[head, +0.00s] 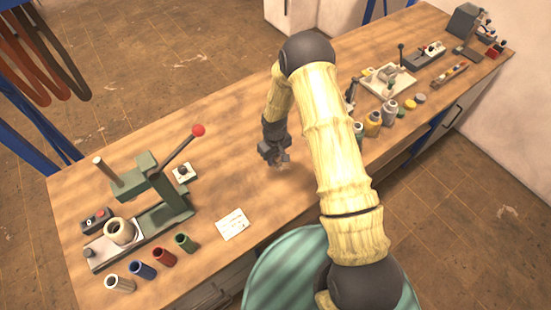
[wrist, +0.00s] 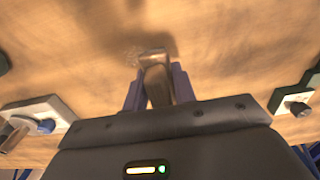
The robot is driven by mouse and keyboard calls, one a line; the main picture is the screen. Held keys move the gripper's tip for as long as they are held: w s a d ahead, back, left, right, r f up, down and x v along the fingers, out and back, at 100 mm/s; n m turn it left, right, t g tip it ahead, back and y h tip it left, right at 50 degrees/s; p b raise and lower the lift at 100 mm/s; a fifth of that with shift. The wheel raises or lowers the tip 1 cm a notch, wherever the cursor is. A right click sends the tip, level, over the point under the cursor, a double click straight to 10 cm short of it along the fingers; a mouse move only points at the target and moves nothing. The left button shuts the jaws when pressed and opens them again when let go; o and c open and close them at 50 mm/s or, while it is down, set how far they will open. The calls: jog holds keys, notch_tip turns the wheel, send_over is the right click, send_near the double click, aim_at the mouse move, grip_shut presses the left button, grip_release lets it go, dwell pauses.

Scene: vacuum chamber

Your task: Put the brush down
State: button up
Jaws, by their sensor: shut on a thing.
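My gripper (head: 275,153) is over the middle of the wooden workbench (head: 110,170), its fingers pointing down toward the bench top. In the wrist view my gripper (wrist: 157,88) is shut on the brush (wrist: 156,72), a pale, light-brown piece that sticks out between the two fingers. In the head view only a small part of the brush (head: 281,163) shows below the fingers, close to the wood. I cannot tell whether its tip touches the bench. The rest of the brush is hidden by the gripper.
A green lever press (head: 160,190) with a red knob stands to the left, with several coloured cylinders in front. A white card (head: 232,224) lies near the front edge. Jars (head: 373,123) and a pale plate (head: 388,80) stand to the right. Bare wood surrounds my gripper.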

jog(key=shift+d+f, duration=0.15)
jog(key=s+d+f+m+b, duration=0.1)
jog(key=d+m+b, duration=0.1)
jog(key=d, duration=0.1)
jog(key=s+d+f+m+b, duration=0.1)
jog(key=d+m+b, duration=0.1)
jog(key=d+b, duration=0.1)
jog(key=s+d+f+m+b, duration=0.1)
jog(key=d+f+b, duration=0.1)
jog(key=d, duration=0.2)
jog(key=shift+s+m, duration=0.2)
jog(key=shift+m, duration=0.2)
jog(key=shift+s+d, duration=0.15)
jog(key=shift+d, duration=0.05)
jog(key=shift+r, duration=0.15)
